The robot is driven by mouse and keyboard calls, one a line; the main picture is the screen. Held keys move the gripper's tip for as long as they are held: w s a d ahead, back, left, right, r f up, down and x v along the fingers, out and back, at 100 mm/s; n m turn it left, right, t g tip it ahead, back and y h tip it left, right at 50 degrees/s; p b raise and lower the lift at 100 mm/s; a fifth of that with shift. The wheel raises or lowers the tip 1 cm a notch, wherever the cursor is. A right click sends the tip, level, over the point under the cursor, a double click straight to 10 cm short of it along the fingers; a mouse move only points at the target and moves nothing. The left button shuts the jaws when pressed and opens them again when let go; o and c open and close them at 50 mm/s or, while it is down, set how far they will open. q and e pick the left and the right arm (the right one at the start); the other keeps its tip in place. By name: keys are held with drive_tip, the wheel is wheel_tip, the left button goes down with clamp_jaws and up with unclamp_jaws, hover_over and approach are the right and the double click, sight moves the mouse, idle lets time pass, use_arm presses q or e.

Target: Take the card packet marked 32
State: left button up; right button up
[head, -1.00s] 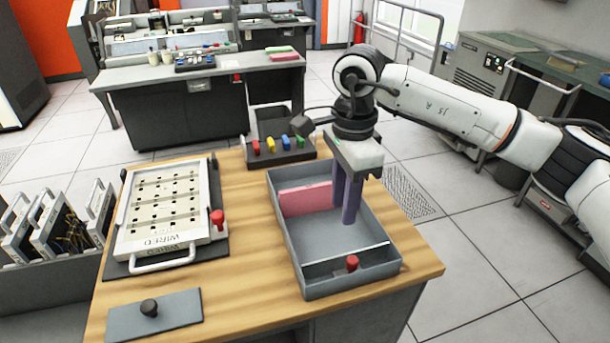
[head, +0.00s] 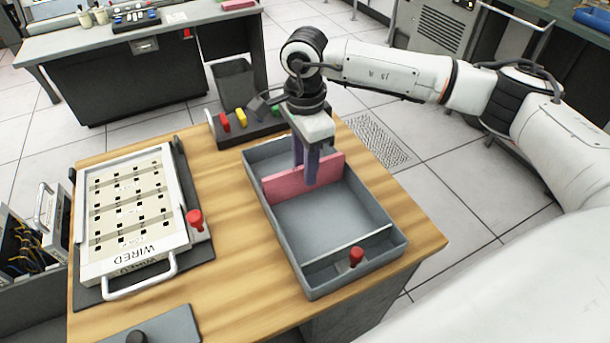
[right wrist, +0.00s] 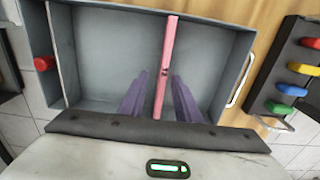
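A pink card packet (head: 284,184) stands on edge across the grey tray (head: 381,217) on the wooden table. No number can be read on it. My right gripper (head: 305,174) points down into the tray at the packet. In the right wrist view, its two purple fingers (right wrist: 160,98) are apart, one on each side of the packet (right wrist: 166,60), with a gap on both sides. My left gripper is not in view.
A red knob (head: 356,256) stands in the tray's front compartment. Bare wood (head: 226,240) lies between board and tray.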

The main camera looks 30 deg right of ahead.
sight(305, 191)
wheel_tip(305, 191, down, 3)
drive_tip(key=shift+w+d+f, duration=0.1)
drive_tip(key=shift+w+f, duration=0.05)
clamp_jaws()
